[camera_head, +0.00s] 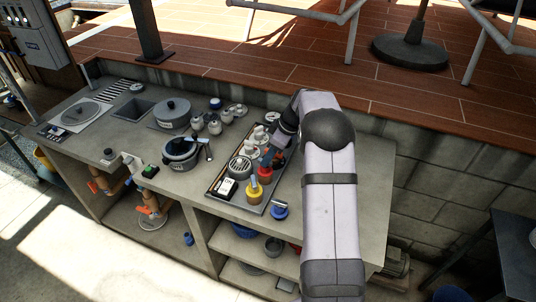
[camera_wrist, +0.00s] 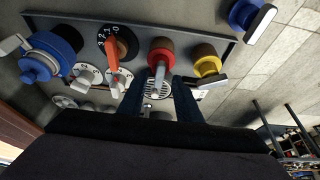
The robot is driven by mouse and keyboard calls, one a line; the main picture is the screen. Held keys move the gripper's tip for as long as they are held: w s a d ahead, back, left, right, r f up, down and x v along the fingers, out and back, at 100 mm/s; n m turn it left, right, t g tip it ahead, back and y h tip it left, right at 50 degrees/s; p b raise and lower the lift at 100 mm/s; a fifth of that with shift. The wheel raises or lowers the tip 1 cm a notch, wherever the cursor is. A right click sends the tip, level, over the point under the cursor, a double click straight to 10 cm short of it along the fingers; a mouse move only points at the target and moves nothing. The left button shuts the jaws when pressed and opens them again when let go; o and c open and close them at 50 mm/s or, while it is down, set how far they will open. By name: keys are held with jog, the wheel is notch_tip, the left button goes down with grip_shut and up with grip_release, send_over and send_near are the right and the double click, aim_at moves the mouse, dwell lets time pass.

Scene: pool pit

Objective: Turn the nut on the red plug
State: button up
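The red plug (camera_wrist: 161,46) is a round red-rimmed fitting with a brown centre, and a grey lever-like nut (camera_wrist: 159,68) projects from it toward the wrist camera. In the head view the red plug (camera_head: 265,172) sits on the dark panel, just behind the yellow one. My gripper (camera_wrist: 160,84) has two dark blue fingers standing apart, with a pale grille visible between them. The fingertips are close to the nut's near end, one to each side in the picture. I cannot tell whether they touch it. In the head view my gripper is largely hidden by the wrist and the fittings.
The yellow plug (camera_wrist: 206,62) with its own grey handle is close on the right of the red one. A black dial with an orange pointer (camera_wrist: 112,46) is on the left, and a blue valve (camera_wrist: 46,58) farther left. A pan (camera_head: 181,150) stands left of the panel.

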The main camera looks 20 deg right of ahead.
jog(key=shift+x, duration=0.75)
jog(key=shift+c, duration=0.3)
grip_shut()
jog(key=shift+f, duration=0.1)
jog(key=shift+m, duration=0.3)
